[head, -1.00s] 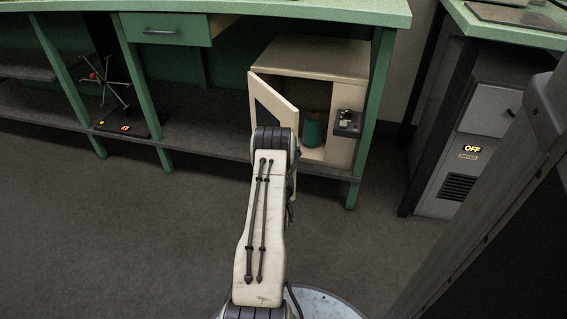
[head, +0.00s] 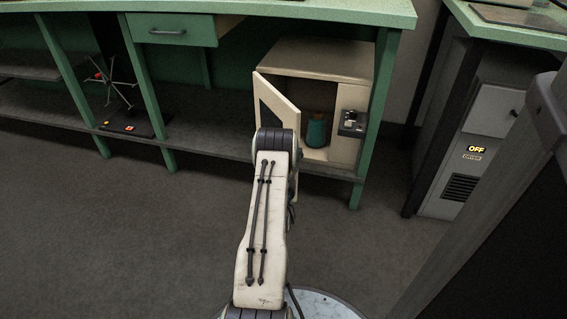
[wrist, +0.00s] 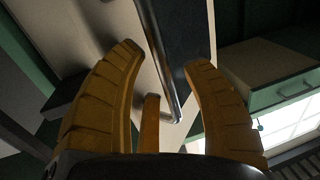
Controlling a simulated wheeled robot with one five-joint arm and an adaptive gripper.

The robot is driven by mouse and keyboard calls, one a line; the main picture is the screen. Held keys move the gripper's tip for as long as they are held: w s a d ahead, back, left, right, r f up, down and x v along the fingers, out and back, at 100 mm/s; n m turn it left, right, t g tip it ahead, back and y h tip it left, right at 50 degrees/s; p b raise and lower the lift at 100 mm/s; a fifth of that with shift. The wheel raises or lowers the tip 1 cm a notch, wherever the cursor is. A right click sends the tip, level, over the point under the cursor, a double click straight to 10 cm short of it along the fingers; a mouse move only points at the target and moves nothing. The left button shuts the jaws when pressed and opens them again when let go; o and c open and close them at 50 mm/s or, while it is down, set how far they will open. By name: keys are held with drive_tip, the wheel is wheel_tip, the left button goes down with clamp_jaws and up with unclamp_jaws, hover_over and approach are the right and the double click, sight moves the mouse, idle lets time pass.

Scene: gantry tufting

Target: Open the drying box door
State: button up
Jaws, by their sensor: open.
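The drying box (head: 318,58) is a cream cabinet on the shelf under the green bench. Its door (head: 285,98), with a dark window, is hinged at the left and stands swung outward, so the inside shows. A teal spool (head: 317,131) stands within. My arm hides the lower part of the door and my gripper in the head view. In the wrist view, my gripper (wrist: 167,62) is open, its orange fingers on either side of the metal bar handle (wrist: 158,45) on the door (wrist: 90,38). I cannot tell whether a finger touches the bar.
A dark control panel (head: 352,122) is on the box's right front. A green bench leg (head: 376,110) stands close at the right. A grey machine (head: 487,112) with an "OFF" display is farther right. The floor (head: 110,230) left of my arm is clear.

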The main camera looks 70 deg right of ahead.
drive_tip(key=v, duration=0.7)
drive_tip(key=shift+a, duration=0.2)
idle(0.4)
drive_tip(key=shift+o, duration=0.3)
